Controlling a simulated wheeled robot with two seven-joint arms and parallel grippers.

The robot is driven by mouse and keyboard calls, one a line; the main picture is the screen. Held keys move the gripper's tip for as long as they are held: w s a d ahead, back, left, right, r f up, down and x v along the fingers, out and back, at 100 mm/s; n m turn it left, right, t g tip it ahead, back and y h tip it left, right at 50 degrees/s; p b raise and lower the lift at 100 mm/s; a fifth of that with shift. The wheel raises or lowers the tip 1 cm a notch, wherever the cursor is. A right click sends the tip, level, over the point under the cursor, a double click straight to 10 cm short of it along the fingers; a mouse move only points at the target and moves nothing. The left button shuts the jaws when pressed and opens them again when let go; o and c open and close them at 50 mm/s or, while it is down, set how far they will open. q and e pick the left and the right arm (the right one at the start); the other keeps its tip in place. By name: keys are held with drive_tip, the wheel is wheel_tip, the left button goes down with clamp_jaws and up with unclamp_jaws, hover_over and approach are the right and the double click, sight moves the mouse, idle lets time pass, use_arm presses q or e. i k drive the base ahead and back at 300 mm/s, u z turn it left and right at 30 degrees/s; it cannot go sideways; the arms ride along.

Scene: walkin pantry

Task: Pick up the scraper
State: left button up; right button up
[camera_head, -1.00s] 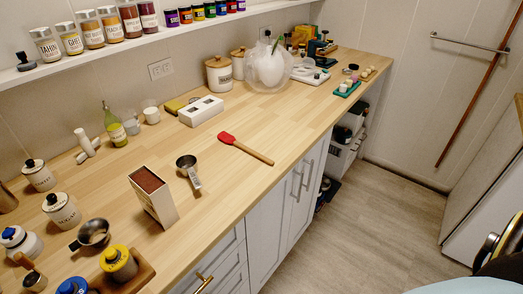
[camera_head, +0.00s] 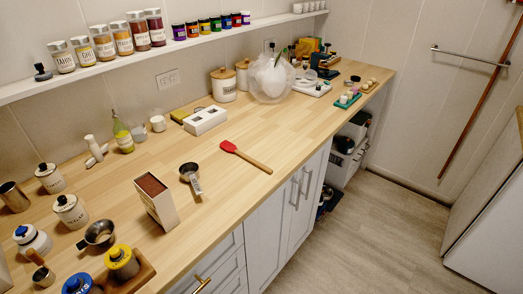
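The scraper (camera_head: 245,156) lies flat on the wooden counter (camera_head: 270,210) near its front edge. It has a red head (camera_head: 228,146) at the left and a wooden handle (camera_head: 256,164) pointing to the lower right, toward the front edge. Nothing covers it. Neither of my grippers shows in the head view.
A metal measuring cup (camera_head: 189,172) and a tall box with a brown top (camera_head: 154,200) stand left of the scraper. A white box (camera_head: 205,120) lies behind it. The counter right of the scraper is clear. Cabinet doors (camera_head: 285,205) drop below the edge; floor (camera_head: 385,235) is open.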

sight(227, 146)
drive_tip(key=z, duration=1.55)
drive_tip(key=i, duration=2)
drive_tip(key=u, duration=3)
